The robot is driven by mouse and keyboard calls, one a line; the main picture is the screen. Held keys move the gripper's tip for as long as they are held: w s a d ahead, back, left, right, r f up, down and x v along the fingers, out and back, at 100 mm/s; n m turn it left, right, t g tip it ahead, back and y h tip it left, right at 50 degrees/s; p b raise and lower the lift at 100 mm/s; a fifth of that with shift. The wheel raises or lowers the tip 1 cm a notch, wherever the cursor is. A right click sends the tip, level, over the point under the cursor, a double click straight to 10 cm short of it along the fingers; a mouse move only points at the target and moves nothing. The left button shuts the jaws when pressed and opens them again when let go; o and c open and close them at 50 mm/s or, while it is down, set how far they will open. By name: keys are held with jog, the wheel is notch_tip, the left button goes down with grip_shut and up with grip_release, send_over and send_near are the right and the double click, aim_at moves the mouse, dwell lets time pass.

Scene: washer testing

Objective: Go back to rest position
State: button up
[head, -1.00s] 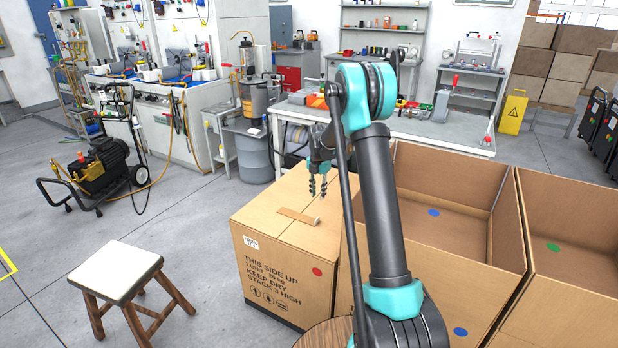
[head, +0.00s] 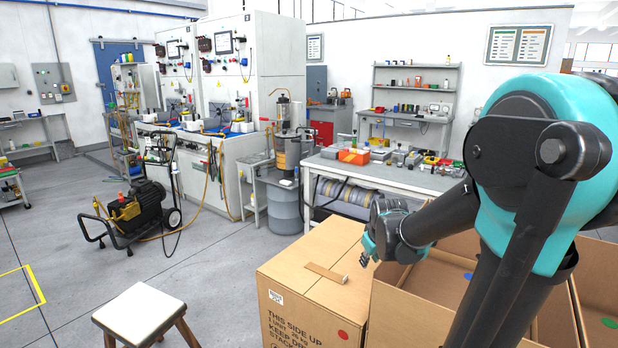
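My gripper (head: 368,250) shows at the end of my arm, at the centre right of the head view. It is above the right edge of a closed cardboard box (head: 310,292), apart from its top as far as I can see. It is small and partly turned away, so I cannot tell whether its fingers are open or shut. I see nothing held in it. My teal and black arm fills the right side of the view and hides part of the boxes behind it.
Open cardboard boxes (head: 437,286) stand under and behind my arm. A white-topped stool (head: 140,312) is at the lower left. A pressure washer (head: 128,212) stands on the floor at the left. A workbench (head: 390,177) with parts stands behind. Grey floor between stool and washer is clear.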

jog(key=s+f+m, duration=0.2)
jog(key=s+f, duration=0.2)
jog(key=s, duration=0.5)
jog(key=s+f+m+g, duration=0.1)
jog(key=s+f+m, duration=0.2)
jog(key=s, duration=0.6)
jog(key=shift+s+d+f+g, duration=0.2)
jog(key=shift+d+f+g, duration=0.1)
jog(key=shift+f, duration=0.1)
